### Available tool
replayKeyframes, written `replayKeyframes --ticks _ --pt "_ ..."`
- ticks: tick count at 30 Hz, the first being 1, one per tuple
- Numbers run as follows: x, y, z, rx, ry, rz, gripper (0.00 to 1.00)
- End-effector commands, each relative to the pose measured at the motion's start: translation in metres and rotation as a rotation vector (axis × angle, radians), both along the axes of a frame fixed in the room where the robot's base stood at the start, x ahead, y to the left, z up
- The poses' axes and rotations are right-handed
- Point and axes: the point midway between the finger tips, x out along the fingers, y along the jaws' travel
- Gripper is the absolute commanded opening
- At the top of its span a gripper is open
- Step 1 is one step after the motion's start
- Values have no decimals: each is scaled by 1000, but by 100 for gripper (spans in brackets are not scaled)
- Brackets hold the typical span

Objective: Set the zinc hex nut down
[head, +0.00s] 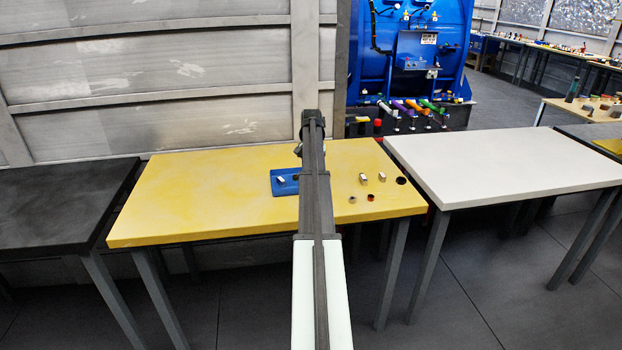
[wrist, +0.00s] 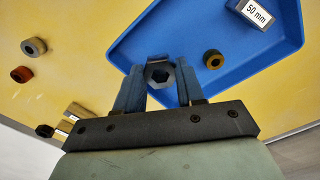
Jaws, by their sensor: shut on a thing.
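The zinc hex nut (wrist: 157,65) is a grey six-sided nut with a dark hole. My gripper (wrist: 158,80) is shut on it, with a blue finger on each side. In the wrist view the nut shows over the near left part of the blue tray (wrist: 190,25); its height above the floor of the tray is hard to tell. In the head view the tray (head: 277,190) lies on the yellow table (head: 200,195), partly covered by my arm, which also hides the gripper and nut.
Inside the tray are a dark round collar (wrist: 213,59) and a block labelled "50 mm" (wrist: 250,14). On the yellow table outside it lie a grey ring (wrist: 33,47), a brown ring (wrist: 22,74), a black ring (wrist: 44,131) and metal blocks (wrist: 75,112). The table's left half is clear.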

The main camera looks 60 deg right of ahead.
Motion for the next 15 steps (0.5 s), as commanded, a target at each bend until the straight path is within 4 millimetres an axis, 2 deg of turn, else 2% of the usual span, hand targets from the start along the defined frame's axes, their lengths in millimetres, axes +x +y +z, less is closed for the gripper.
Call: replayKeyframes --ticks 8,15 --pt "0 0 -31 1 0 0 5" --pt "0 0 -33 0 0 0 5"
